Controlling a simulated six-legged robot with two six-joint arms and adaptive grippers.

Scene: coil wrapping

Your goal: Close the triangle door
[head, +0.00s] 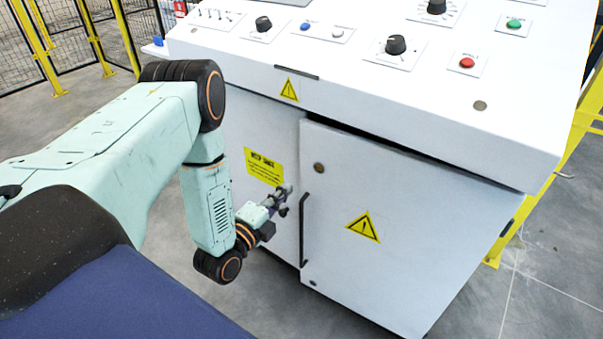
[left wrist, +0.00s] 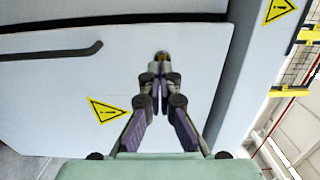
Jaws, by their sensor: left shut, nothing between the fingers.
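The triangle door (head: 400,250) is the white cabinet door with a yellow warning triangle (head: 363,226). It stands slightly ajar, its left edge out from the cabinet with a dark gap along the top. Its dark bar handle (head: 305,230) is upright near that edge, below a round lock (head: 319,168). My left gripper (head: 284,198) is shut and empty, left of the handle in the head view. In the left wrist view, the gripper (left wrist: 160,72) points at the door (left wrist: 60,95) by the lock (left wrist: 161,56); I cannot tell whether it touches. My right gripper is not in view.
The white control console (head: 350,75) with knobs and buttons overhangs the door. A neighbouring panel with a yellow notice (head: 264,167) lies left of the door. Yellow fence posts (head: 92,40) stand behind at left. Grey floor (head: 510,290) is clear at lower right.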

